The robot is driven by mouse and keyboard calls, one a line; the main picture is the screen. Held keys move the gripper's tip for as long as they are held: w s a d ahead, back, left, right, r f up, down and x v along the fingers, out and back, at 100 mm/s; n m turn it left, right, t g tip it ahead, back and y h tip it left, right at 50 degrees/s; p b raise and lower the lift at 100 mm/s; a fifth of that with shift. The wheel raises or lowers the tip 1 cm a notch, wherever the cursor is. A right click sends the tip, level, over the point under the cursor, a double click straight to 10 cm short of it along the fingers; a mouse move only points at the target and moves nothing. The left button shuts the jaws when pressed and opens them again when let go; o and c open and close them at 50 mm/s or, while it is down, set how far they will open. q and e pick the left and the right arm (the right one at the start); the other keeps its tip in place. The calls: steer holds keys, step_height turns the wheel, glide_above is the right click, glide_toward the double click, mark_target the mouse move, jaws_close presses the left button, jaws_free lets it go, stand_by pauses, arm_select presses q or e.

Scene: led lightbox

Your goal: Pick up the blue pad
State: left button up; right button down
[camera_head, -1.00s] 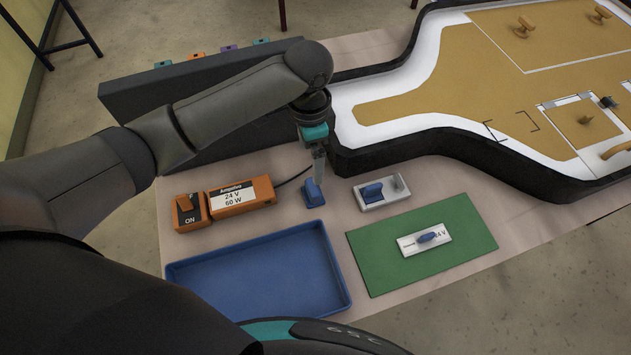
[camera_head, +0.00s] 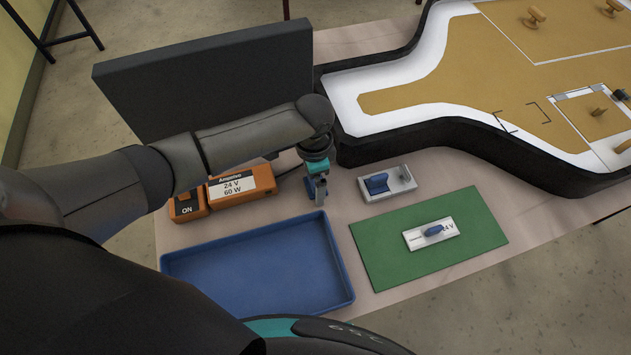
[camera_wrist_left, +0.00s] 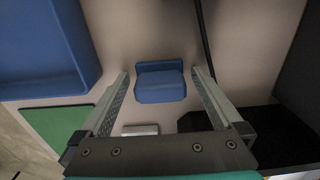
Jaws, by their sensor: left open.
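The blue pad (camera_wrist_left: 160,84) is a small blue block with a raised back edge, standing on the light table top. In the left wrist view it is between the two fingers, with a gap on each side. In the head view it is mostly hidden behind my left gripper (camera_head: 318,192), which points down at it. My left gripper (camera_wrist_left: 160,95) is open and holds nothing. My right gripper is not in view.
A blue tray (camera_head: 345,272) lies in front. An orange power supply (camera_head: 242,184) stands left. A grey holder with a blue part (camera_head: 403,181) and a green mat (camera_head: 480,215) are right. A dark panel (camera_head: 190,85) stands behind.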

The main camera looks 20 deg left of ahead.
arm_select(q)
steer(key=c, duration=1.3)
steer(key=shift+r, duration=0.1)
step_height(320, 180, up, 20)
steer(key=p, duration=0.5)
